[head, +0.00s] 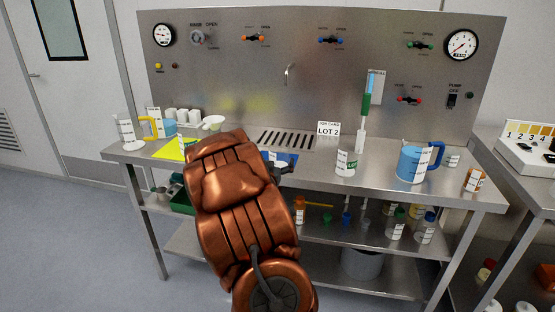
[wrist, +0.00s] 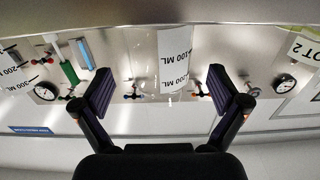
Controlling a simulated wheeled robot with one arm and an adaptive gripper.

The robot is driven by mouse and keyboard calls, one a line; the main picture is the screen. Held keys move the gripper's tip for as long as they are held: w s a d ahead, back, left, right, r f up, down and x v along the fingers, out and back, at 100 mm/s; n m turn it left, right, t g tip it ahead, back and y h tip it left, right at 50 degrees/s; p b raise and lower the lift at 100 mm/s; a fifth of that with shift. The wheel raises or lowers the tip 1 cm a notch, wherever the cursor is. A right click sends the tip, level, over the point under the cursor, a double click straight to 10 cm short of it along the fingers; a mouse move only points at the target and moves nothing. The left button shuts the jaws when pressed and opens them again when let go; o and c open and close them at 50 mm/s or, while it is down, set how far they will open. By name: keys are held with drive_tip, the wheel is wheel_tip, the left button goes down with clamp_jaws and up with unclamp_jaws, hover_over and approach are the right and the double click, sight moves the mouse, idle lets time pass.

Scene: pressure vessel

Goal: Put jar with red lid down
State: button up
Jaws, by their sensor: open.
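My gripper (wrist: 168,98) is open, with its two dark fingers spread apart in the wrist view. A clear container with a white millilitre label (wrist: 174,62) shows upside down between the fingers, with no finger visibly touching it. I see no red lid on it, so I cannot tell whether it is the jar with the red lid. In the head view my copper arm hides most of the gripper, and only a dark part (head: 284,168) shows at the blue mat (head: 292,157) on the steel bench (head: 320,178).
A labelled jar (head: 346,163), a green-and-white upright tool (head: 363,112) and a blue jug (head: 412,165) stand to the right. The LOT 2 sign (head: 328,129) stands behind. A yellow mat (head: 174,149) and a jug with a yellow handle (head: 130,128) are at left.

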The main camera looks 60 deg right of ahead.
drive_tip(key=b+v, duration=0.8)
drive_tip(key=v, duration=0.1)
idle(0.3)
drive_tip(key=shift+f, duration=0.1)
